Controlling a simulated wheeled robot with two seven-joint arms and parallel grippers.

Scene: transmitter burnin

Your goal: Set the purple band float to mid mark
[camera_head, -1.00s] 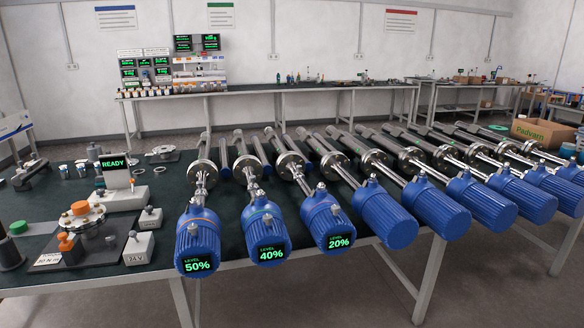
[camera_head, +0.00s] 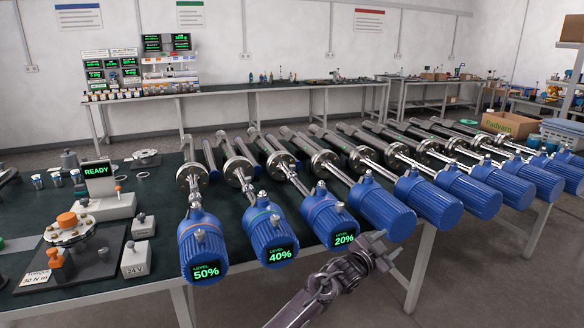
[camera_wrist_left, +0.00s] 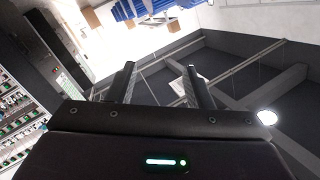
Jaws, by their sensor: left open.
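Level transmitters with blue housings lie in a row on the green-topped bench, their stems pointing away from me. Three have lit screens: the 50% transmitter (camera_head: 204,245), the 40% transmitter (camera_head: 270,232) and the 20% transmitter (camera_head: 327,214). The 50% one shows an orange band and the 40% one a green band; a purple band cannot be made out surely, nor can a float. My left gripper (camera_head: 388,247) is in front of the bench, just right of the 20% screen, apart from the housings. Its open, empty fingers also show in the left wrist view (camera_wrist_left: 158,82). My right gripper is out of view.
On the bench at left are a READY display (camera_head: 97,170), a 24 V block (camera_head: 135,259) and a torque fixture (camera_head: 70,234). More blue housings without lit screens (camera_head: 433,203) run close together to the right. Open floor lies in front of the bench.

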